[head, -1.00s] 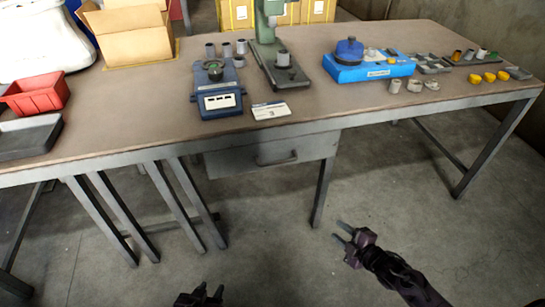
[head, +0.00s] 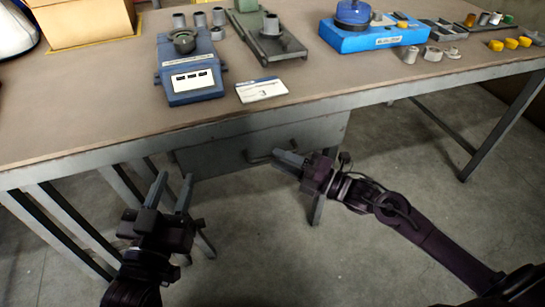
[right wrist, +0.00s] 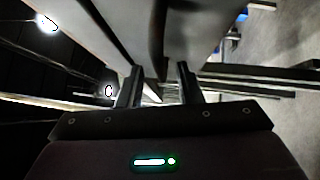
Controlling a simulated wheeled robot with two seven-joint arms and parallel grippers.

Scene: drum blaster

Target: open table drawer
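The grey drawer (head: 215,155) hangs under the table's front edge and looks closed, with a bar handle (head: 258,158) on its front. My right gripper (head: 288,160) is at the right part of the handle, its fingers pointing toward the drawer. In the right wrist view its fingers (right wrist: 160,82) are apart, with a dark bar that looks like the handle (right wrist: 158,40) just ahead, roughly in line with the gap. I cannot tell whether they touch it. My left gripper (head: 172,192) is open and empty, below and left of the drawer.
The table (head: 95,110) carries a blue scale (head: 190,85), a white card (head: 262,90), a green press stand (head: 265,45) and a blue box (head: 370,38). Table legs stand left of and behind my left gripper. The floor in front is clear.

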